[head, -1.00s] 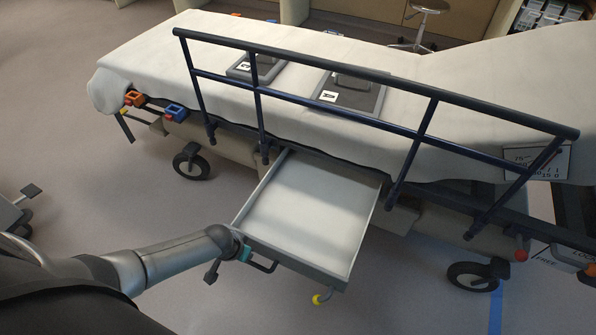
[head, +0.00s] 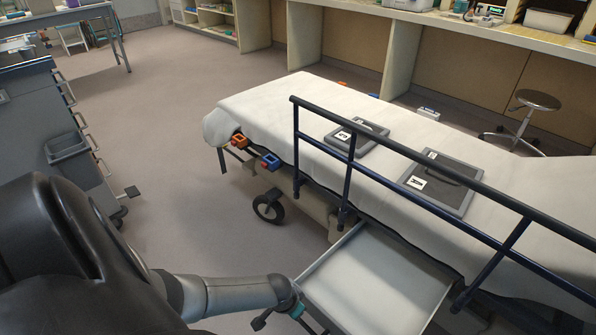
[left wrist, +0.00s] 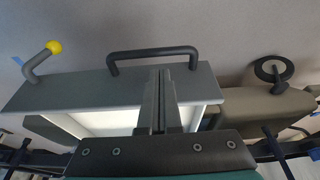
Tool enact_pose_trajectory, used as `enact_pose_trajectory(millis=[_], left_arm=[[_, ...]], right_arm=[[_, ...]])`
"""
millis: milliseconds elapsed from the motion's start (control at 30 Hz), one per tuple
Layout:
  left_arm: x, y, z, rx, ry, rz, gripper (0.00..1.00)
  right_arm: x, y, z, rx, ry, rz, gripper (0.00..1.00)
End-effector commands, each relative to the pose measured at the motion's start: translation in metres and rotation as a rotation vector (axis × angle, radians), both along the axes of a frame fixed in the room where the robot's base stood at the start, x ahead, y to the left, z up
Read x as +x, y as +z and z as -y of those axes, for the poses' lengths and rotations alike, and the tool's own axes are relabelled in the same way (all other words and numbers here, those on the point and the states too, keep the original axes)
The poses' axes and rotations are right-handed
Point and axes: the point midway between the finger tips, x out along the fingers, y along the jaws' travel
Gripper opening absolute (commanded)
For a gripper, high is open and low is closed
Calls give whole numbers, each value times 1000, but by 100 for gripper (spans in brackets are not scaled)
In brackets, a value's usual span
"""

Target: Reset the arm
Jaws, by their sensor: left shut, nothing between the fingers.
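My left arm comes in from the left in the head view and ends beside the front left corner of the open drawer (head: 375,285) under the stretcher. In the left wrist view my left gripper (left wrist: 158,80) is shut and empty. Its fingers lie over the drawer's front panel (left wrist: 95,85), pointing toward the dark bar handle (left wrist: 152,52). They do not hold the handle; whether they touch the panel I cannot tell. My right gripper is in neither view.
The stretcher's blue side rail (head: 350,165) stands upright along the near side. Two dark pads (head: 440,182) lie on the white sheet (head: 270,105). A grey cart (head: 60,130) stands at left. A stool (head: 530,110) stands behind. Floor (head: 170,110) between cart and stretcher is clear.

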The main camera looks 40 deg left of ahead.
Motion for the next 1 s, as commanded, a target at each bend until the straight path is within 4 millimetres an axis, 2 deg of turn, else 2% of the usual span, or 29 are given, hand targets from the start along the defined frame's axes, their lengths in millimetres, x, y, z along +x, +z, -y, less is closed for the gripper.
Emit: enact_pose_trajectory(millis=[100, 300, 567, 667, 767, 867, 900, 1000], left_arm=[[-1, 14, 0, 0, 0, 0, 0], [-2, 24, 1, -1, 0, -1, 0], [-3, 25, 1, 0, 0, -1, 0], [-10, 18, 2, 2, 0, -5, 0], [-34, -3, 9, 17, -13, -16, 0], [-82, -34, 21, 40, -38, -44, 0], [-107, -47, 28, 49, -54, -62, 0], [-163, -69, 47, 63, -95, -106, 0]], right_arm=[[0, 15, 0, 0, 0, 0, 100], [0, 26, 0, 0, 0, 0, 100], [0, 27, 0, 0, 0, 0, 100], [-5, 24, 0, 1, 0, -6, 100], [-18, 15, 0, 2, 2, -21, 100], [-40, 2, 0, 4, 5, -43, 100], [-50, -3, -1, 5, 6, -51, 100], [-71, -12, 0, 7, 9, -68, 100]])
